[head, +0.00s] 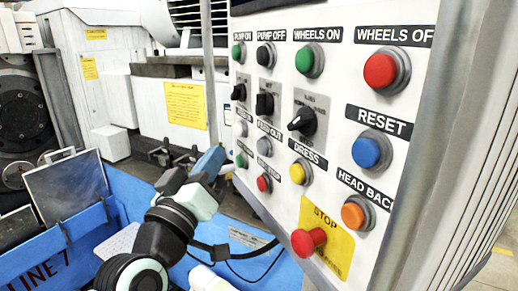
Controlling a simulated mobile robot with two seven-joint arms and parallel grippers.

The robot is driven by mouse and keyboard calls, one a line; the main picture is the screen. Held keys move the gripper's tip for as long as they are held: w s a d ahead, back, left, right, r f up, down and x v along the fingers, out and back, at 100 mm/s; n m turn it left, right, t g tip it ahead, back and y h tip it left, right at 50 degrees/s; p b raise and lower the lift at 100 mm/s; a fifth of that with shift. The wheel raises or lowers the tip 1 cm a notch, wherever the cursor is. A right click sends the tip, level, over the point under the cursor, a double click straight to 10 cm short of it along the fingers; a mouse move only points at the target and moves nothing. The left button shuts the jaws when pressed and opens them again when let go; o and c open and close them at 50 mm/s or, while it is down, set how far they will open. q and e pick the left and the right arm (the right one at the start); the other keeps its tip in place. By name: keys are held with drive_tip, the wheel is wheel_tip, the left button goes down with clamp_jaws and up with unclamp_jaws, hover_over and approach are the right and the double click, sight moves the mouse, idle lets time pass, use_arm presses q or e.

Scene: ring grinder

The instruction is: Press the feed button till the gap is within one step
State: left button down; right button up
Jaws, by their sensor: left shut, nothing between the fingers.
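The control panel (345,130) fills the right half of the head view, tilted and seen at a slant. A grey button (264,146) sits below a label that seems to read FEED OUT (269,130). To its left, another button (241,128) has a small label, partly readable, that may be the other feed button. My left gripper (215,158) is shut and empty, its blue fingers pointing up and right towards the panel's left edge. Contact with any button cannot be made out. My right gripper is out of view. No gap reading is legible.
A red emergency stop (308,240) juts out on a yellow plate at the panel's bottom. Reset (370,150), head back (357,212) and dress (300,172) buttons are close by. A blue bin (60,262) with a metal plate (68,188) stands at lower left.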

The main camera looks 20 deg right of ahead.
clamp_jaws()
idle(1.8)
